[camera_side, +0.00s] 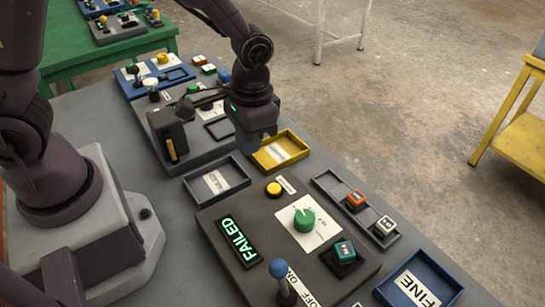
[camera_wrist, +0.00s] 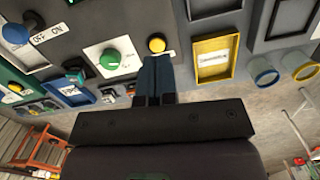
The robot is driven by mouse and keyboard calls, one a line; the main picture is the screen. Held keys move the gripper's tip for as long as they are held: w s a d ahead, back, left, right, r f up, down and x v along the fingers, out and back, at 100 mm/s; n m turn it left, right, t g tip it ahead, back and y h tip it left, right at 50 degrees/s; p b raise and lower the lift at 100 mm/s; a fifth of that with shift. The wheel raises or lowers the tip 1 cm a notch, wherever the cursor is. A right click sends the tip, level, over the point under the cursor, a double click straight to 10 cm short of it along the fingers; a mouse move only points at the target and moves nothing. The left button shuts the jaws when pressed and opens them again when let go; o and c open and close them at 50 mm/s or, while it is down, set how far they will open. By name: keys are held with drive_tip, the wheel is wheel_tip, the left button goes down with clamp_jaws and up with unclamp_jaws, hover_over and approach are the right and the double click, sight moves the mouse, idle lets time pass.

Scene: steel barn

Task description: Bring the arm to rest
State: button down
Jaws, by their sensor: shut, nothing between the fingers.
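My arm comes in from the top left of the side view and bends down over the grey bench. My gripper (camera_side: 252,146) hangs above the bench beside the yellow tray (camera_side: 300,150), clear of it as far as I can tell. In the wrist view my gripper (camera_wrist: 158,60) has its blue fingers together with nothing between them. Their tips appear just below the yellow button (camera_wrist: 156,44) in the picture. The yellow tray (camera_wrist: 236,70) lies to their right.
A dark panel holds a green dial (camera_side: 303,218), a lit FAILED display (camera_side: 239,241) and a blue-knobbed lever (camera_side: 277,268). A grey tray (camera_side: 245,183), a blue FINE tray (camera_side: 455,288) and small blocks lie around. Open concrete floor (camera_side: 400,120) lies beyond the bench.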

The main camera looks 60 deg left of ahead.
drive_tip(key=s+a+r+t, duration=0.2)
drive_tip(key=s+r, duration=0.1)
drive_tip(key=r, duration=0.3)
drive_tip(key=s+a+r+t, duration=0.2)
drive_tip(key=s+r, duration=0.2)
drive_tip(key=r, duration=0.3)
drive_tip(key=s+a+r+n+t, duration=0.1)
drive_tip(key=s+a+r+t, duration=0.1)
drive_tip(key=r, duration=0.4)
drive_tip(key=shift+s+a+r+t, duration=0.15)
drive_tip(key=shift+s+a+t, duration=0.25)
drive_tip(key=shift+s, duration=0.45)
